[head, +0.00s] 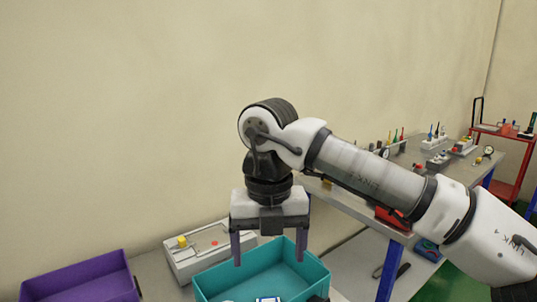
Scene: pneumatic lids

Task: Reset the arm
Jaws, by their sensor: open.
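My gripper (269,247) points straight down from my arm, which reaches in from the right. Its two dark purple fingers are spread apart with nothing between them.
A purple bin (85,280) stands at the lower left. A pale device with a yellow knob and a red button (190,256) sits behind the teal bin. A workbench (440,185) with tools and a red cart (508,150) stand at the right. The wall behind is bare.

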